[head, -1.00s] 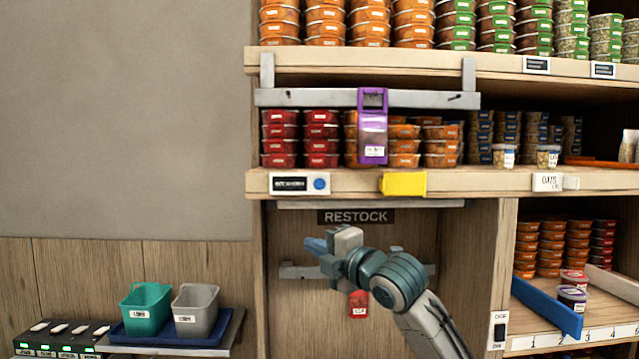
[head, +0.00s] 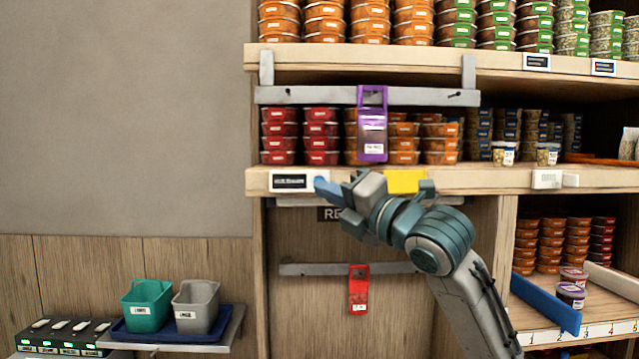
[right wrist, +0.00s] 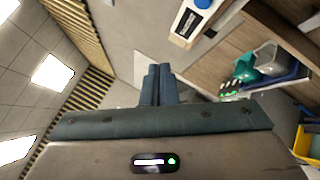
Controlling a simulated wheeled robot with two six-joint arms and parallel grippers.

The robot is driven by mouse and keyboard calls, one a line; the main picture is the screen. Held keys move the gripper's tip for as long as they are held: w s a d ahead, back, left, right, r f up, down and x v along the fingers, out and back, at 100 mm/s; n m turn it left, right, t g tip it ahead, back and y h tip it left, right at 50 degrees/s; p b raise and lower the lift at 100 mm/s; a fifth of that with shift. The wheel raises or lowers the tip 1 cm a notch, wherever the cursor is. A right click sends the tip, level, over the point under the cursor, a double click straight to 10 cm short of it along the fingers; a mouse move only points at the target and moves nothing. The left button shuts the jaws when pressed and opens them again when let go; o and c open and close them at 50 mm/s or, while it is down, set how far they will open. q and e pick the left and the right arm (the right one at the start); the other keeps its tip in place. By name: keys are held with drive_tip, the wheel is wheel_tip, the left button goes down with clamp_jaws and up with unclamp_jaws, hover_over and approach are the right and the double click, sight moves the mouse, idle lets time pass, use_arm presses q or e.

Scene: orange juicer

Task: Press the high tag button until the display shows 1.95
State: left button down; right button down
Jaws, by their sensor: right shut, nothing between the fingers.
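The tag (head: 291,182) is a white plate with a dark display on the middle shelf's front edge. The display's characters are too blurred to read. Its round blue button (right wrist: 203,3) shows at the top edge of the right wrist view, on the white tag plate (right wrist: 187,22). In the right wrist view the gripper (right wrist: 158,72) is shut and empty, fingers together. My left gripper is not in view.
A yellow block (head: 405,181) is on the shelf edge just right of my gripper. A purple holder (head: 372,125) hangs above from a grey rail (head: 300,97). A red holder (head: 358,290) hangs below. Bins (head: 146,306) stand at lower left.

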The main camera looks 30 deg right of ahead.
drive_tip(key=w+d, duration=0.4)
drive_tip(key=w, duration=0.3)
drive_tip(key=shift+d, duration=0.2)
drive_tip(key=shift+w, duration=0.1)
idle(1.8)
drive_tip(key=shift+w+d+p, duration=0.2)
drive_tip(key=shift+w+p, duration=0.15)
drive_tip(key=shift+p, duration=0.25)
